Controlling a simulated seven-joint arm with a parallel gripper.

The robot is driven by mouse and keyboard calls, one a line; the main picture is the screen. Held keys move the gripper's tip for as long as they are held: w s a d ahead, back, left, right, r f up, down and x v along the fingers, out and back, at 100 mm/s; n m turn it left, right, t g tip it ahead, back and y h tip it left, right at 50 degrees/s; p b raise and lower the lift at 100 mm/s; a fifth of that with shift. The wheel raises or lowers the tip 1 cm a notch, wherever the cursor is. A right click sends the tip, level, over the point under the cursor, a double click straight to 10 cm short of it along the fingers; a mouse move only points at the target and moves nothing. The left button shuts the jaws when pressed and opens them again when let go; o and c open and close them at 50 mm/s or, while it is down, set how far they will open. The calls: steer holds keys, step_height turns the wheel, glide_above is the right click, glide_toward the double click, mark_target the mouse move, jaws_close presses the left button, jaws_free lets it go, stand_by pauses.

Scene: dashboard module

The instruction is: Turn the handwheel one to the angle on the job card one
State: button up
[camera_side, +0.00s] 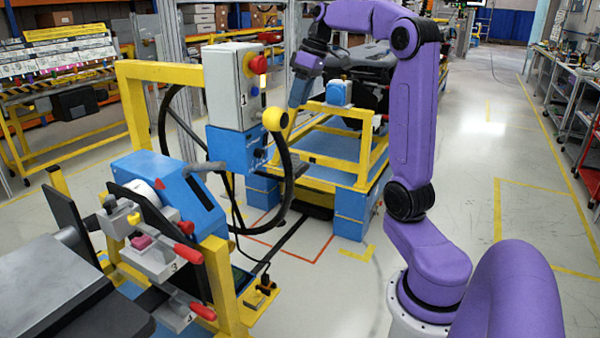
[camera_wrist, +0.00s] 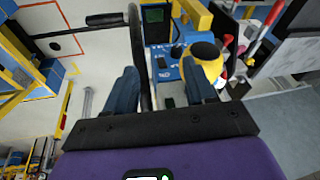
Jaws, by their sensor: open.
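The handwheel, a large thin black ring, stands upright in the side view (camera_side: 285,185). A yellow ball knob (camera_side: 275,119) is at its upper right. In the wrist view, the black rim (camera_wrist: 137,45) runs down towards the space between my fingers, and the yellow knob (camera_wrist: 205,51) shows by the right finger. My gripper (camera_side: 296,104) is open, fingers down, close above and to the right of the knob. Its blue fingers also show in the wrist view (camera_wrist: 160,85) with nothing clearly held. I cannot make out a readable job card; contact with the rim is unclear.
A grey control box (camera_side: 227,88) marked 1 with a red button stands left of the knob. A yellow-framed bench (camera_side: 350,155) stands behind the wheel. A blue unit with red-handled levers (camera_side: 150,190) is at the front left. Floor to the right is open.

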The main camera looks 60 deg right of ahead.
steer(key=d+f+m+t+y, duration=0.1)
steer(key=d+f+m+y, duration=0.55)
steer(key=d+f, duration=0.65)
steer(key=m+t+y, duration=0.3)
steer(key=m+t, duration=0.3)
steer(key=t, duration=0.2)
glide_toward(305, 169)
steer(key=shift+g, duration=0.3)
steer(key=x, duration=1.1)
steer(key=shift+w+a, duration=0.15)
steer(key=shift+w, duration=0.2)
jaws_close()
